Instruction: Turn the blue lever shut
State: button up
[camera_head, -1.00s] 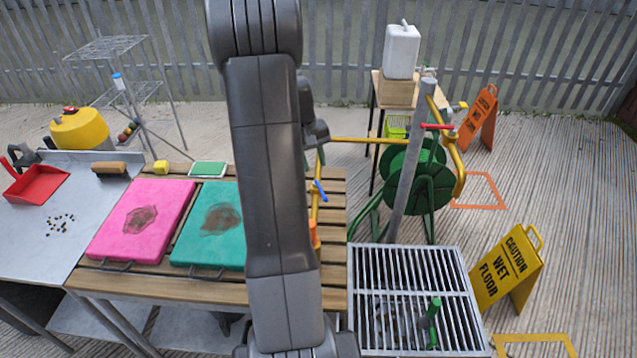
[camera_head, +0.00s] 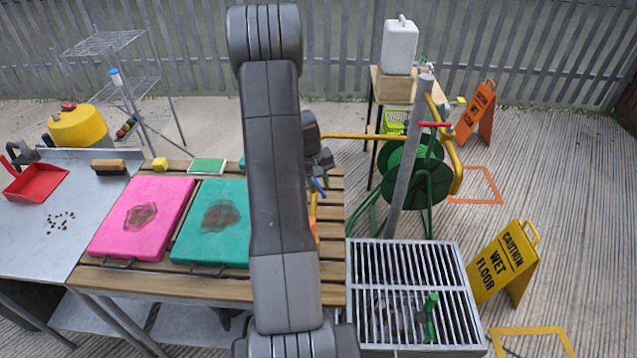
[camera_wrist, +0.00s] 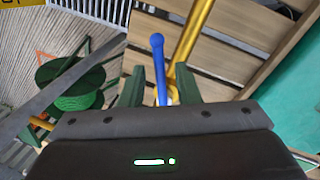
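The blue lever (camera_head: 319,187) sits on the yellow pipe (camera_head: 362,137), near the right side of the slatted wooden table. In the wrist view the lever (camera_wrist: 158,62) points away from me, with its rounded tip up, beside the yellow pipe (camera_wrist: 193,30). My gripper (camera_wrist: 157,80) is open. Its two green fingers stand one on each side of the lever, with gaps. I cannot tell how deep the lever lies between them. In the head view my gripper (camera_head: 318,160) is just above the lever, partly hidden behind my arm.
A pink board (camera_head: 140,218) and a teal board (camera_head: 212,222) lie on the wooden table (camera_head: 190,285). A grey post (camera_head: 408,160) and green hose reel (camera_head: 425,170) stand to the right. A metal grate (camera_head: 405,262) and wet-floor sign (camera_head: 508,262) are lower right.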

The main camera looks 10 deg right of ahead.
grip_shut()
jog(key=shift+d, duration=0.15)
jog(key=shift+w+d+n+t+y+b, duration=0.35)
jog(key=shift+w+d+n, duration=0.35)
jog(key=shift+n, duration=1.55)
jog(key=shift+w+d+n+t+y+b, duration=0.35)
jog(key=shift+w+d+n, duration=0.3)
jog(key=shift+n, duration=1.55)
jog(key=shift+w+d+n+t+y+b, duration=0.2)
jog(key=shift+w+d+n+b, duration=0.45)
jog(key=shift+n, duration=1.6)
jog(key=shift+d, duration=0.2)
jog(key=shift+o, duration=0.8)
grip_release()
jog(key=shift+s, duration=0.1)
